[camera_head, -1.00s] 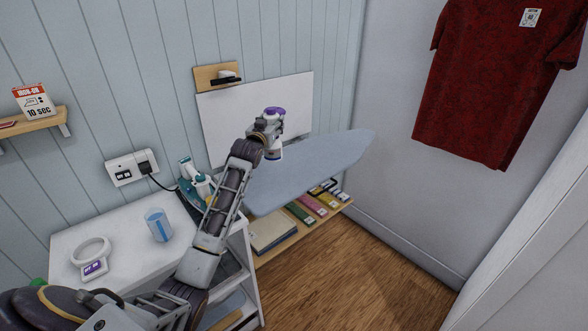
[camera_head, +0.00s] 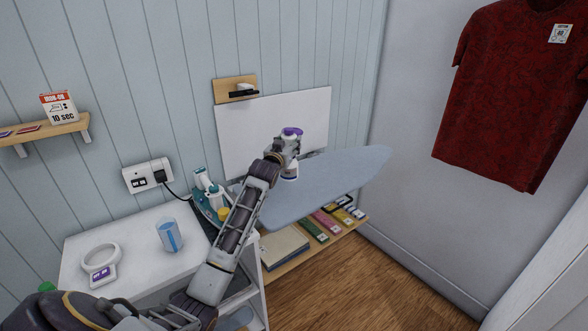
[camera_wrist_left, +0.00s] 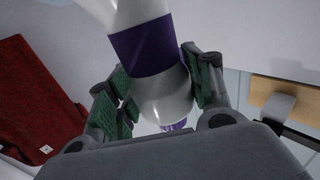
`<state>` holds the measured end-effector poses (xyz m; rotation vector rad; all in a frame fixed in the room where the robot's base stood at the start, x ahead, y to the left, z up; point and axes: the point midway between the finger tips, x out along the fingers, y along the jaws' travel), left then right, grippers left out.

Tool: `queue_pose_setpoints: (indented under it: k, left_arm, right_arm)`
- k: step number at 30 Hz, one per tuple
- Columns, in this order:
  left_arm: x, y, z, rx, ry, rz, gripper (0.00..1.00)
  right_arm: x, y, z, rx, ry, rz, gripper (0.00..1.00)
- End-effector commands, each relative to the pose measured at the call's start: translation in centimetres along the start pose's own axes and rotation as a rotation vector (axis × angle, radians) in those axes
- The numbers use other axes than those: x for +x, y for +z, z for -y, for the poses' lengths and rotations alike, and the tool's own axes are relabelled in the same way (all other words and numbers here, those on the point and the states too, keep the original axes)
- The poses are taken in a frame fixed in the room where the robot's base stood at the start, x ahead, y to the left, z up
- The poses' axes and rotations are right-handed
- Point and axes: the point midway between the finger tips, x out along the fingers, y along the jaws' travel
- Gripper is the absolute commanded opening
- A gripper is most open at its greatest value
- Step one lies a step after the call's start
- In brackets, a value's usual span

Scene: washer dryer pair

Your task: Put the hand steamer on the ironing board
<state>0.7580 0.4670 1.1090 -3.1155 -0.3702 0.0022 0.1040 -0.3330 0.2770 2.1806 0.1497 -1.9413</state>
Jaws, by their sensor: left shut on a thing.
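The hand steamer (camera_head: 290,171) is white with purple parts, held roughly upright at the end of my left arm. My left gripper (camera_head: 286,149) is shut on it. In the left wrist view the steamer's white body and purple band (camera_wrist_left: 145,47) lie between the green finger pads. The pale blue ironing board (camera_head: 335,180) extends to the right, its pointed end toward the wall corner. The steamer overlaps the board's left part in the head view; I cannot tell whether its base touches the board. My right gripper is not in view.
An iron (camera_head: 212,200) stands beside the board on the white cabinet (camera_head: 135,245), which also bears a blue-and-white cup (camera_head: 169,235). A shelf under the board holds several coloured boxes (camera_head: 324,222). A red shirt (camera_head: 505,95) hangs at right. The board's right part is clear.

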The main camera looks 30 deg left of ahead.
Motion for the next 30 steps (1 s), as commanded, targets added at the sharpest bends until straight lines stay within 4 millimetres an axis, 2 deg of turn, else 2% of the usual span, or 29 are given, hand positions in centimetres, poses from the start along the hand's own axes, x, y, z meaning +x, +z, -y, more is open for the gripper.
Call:
queue_pose_setpoints:
  k: [6, 10, 22, 30]
  left_arm:
    - [0.0, 2.3, 0.0, -0.001, 0.000, -0.004, 0.00]
    - [0.0, 2.8, 0.0, 0.000, -0.001, -0.006, 0.00]
    - [0.0, 3.1, 0.0, 0.000, 0.000, -0.006, 0.00]
    - [0.0, 5.9, 0.0, -0.002, 0.000, -0.002, 0.00]
  right_arm:
    - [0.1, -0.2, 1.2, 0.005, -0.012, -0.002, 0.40]
    - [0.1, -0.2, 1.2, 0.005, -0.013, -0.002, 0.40]
    - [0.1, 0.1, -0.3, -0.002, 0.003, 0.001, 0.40]
    - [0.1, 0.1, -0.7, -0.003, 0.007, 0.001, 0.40]
